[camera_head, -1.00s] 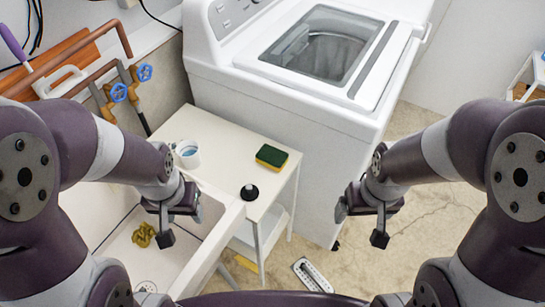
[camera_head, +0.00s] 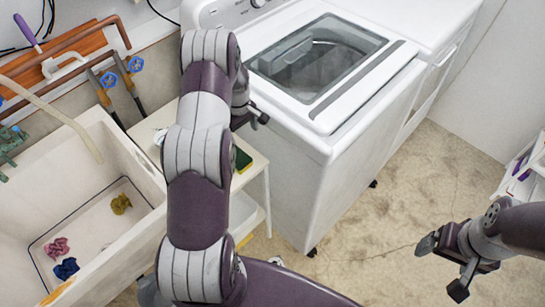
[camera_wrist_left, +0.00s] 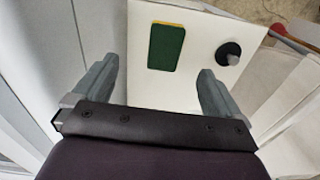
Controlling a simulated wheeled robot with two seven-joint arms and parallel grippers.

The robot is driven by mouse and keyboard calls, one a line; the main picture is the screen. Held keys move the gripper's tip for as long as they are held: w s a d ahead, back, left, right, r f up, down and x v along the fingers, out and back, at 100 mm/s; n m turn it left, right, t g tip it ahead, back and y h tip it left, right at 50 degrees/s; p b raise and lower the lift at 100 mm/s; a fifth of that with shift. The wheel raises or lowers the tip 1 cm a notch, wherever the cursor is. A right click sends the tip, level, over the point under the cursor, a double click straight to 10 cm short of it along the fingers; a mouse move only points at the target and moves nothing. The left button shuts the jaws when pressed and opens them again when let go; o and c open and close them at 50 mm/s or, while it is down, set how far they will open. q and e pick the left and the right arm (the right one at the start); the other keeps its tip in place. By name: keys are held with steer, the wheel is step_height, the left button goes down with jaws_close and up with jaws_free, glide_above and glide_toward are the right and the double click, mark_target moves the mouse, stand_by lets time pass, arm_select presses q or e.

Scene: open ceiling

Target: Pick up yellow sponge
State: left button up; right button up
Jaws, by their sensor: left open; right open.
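The yellow sponge (camera_head: 243,160), with a green top face and a thin yellow edge, lies flat on the small white table (camera_head: 258,178). My left arm hides part of the table in the head view. In the left wrist view the sponge (camera_wrist_left: 166,46) lies beyond my left gripper (camera_wrist_left: 157,72), between the lines of its two fingers. That gripper is open and empty above the table. In the head view my left gripper (camera_head: 252,117) is in front of the washing machine. My right gripper (camera_head: 443,267) is open and empty over the floor at the right.
A black round object with a knob (camera_wrist_left: 229,53) stands on the table, right of the sponge. The white washing machine (camera_head: 330,125) stands just behind and right of the table. A sink (camera_head: 95,215) with several crumpled cloths is at the left.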

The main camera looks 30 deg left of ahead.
arm_select(q)
steer(key=p, duration=0.1)
glide_above(239, 159)
steer(key=f, duration=0.5)
steer(key=shift+s+a+f, duration=0.1)
steer(key=shift+s+a, duration=0.05)
steer(key=shift+a, duration=0.25)
steer(key=f, duration=0.1)
steer(key=d+f+p, duration=0.1)
steer(key=w+f, duration=0.1)
steer(key=shift+d+f, duration=0.1)
steer(key=shift+d, duration=0.05)
steer(key=f, duration=0.1)
steer(key=f+p, duration=0.1)
steer(key=f, duration=0.2)
steer(key=shift+s+a, duration=0.3)
steer(key=shift+a, duration=0.1)
steer(key=shift+f, duration=0.25)
steer(key=shift+w+d, duration=0.15)
steer(key=shift+c, duration=0.7)
steer(key=c, duration=0.5)
steer(key=shift+r, duration=0.1)
steer(key=c, duration=0.5)
steer(key=shift+o, duration=0.2)
arm_select(e)
steer(key=r, duration=0.1)
steer(key=a+r, duration=0.1)
steer(key=s+a+r, duration=0.1)
steer(key=r, duration=0.1)
